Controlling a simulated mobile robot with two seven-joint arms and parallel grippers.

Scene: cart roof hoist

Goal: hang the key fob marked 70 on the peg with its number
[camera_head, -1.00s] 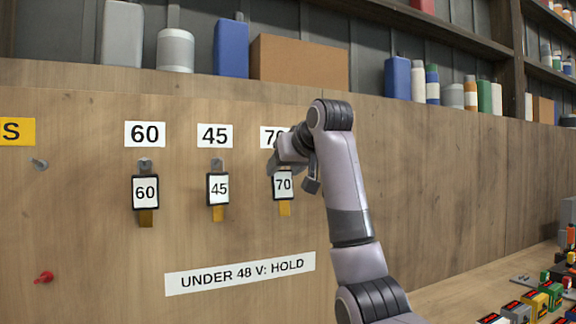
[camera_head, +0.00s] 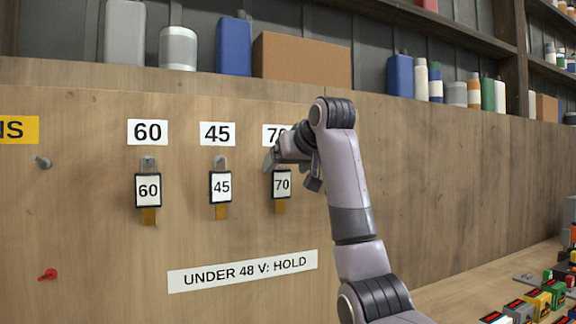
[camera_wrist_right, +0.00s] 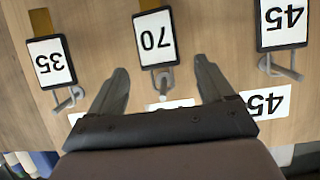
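The key fob marked 70 (camera_head: 282,184) hangs at the board below the 70 label (camera_head: 272,134), which my right gripper partly covers. The fob also shows upside down in the right wrist view (camera_wrist_right: 155,40), hanging from a grey peg (camera_wrist_right: 163,80). My right gripper (camera_wrist_right: 162,66) is open, its fingers apart on either side of the peg and touching neither peg nor fob in that view. In the head view the right gripper (camera_head: 270,160) is just above the fob and hides its peg. My left gripper is not in view.
Fobs 60 (camera_head: 148,190) and 45 (camera_head: 221,187) hang under matching labels to the left. A fob marked 35 (camera_wrist_right: 50,62) hangs on the other side in the wrist view. A shelf with bottles and a brown box (camera_head: 302,62) runs above the board.

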